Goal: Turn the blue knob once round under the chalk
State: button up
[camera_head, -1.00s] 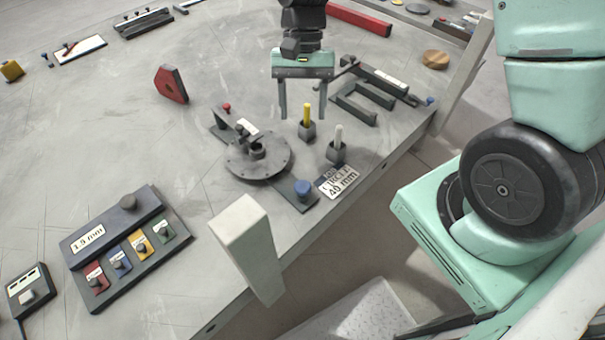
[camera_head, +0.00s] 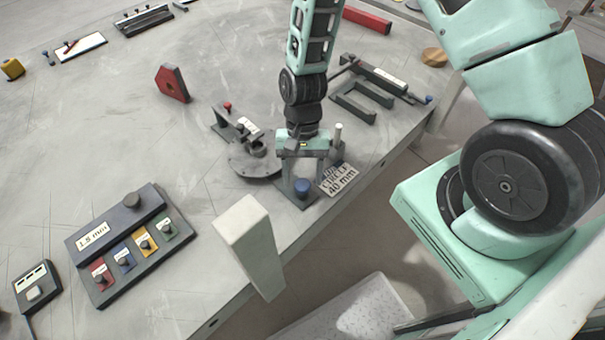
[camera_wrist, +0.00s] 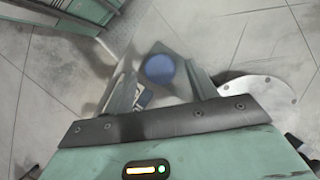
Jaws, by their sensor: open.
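The blue knob (camera_head: 302,188) stands on a dark plate at the table's front edge, beside a grey round disc (camera_head: 243,165). My gripper (camera_head: 303,172) is open above the knob, pointing down. In the wrist view the knob (camera_wrist: 159,68) shows between my two fingers (camera_wrist: 162,80), with no clear contact on either side. A white chalk-like stick (camera_head: 338,132) stands upright just behind the gripper, its holder partly hidden. The yellow stick is hidden behind my arm. My arm and gripper cover the disc's right side.
A pale post (camera_head: 249,240) rises at the front edge. A grey fork-shaped rack (camera_head: 362,100) is behind right. The table's left middle is clear.

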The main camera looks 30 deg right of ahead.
jog(key=shift+s+a+f, duration=0.1)
jog(key=shift+s+f, duration=0.1)
jog(key=shift+f, duration=0.2)
jog(key=c, duration=1)
jog(key=shift+n, duration=0.4)
jog(key=n, duration=0.1)
jog(key=n+h, duration=0.1)
jog(key=shift+w+a+n, duration=0.1)
jog(key=shift+a+n, duration=0.1)
jog(key=shift+n, duration=0.1)
jog(key=n+h, duration=0.1)
jog(key=n, duration=0.2)
jog(key=shift+a+n+h, duration=0.1)
jog(key=shift+n+h, duration=0.2)
jog(key=n+h, duration=0.1)
jog(key=n, duration=0.2)
jog(key=n+h, duration=0.1)
jog(key=n, duration=0.2)
jog(key=shift+a+n+t+b, duration=0.2)
jog(key=shift+n+t+b, duration=0.1)
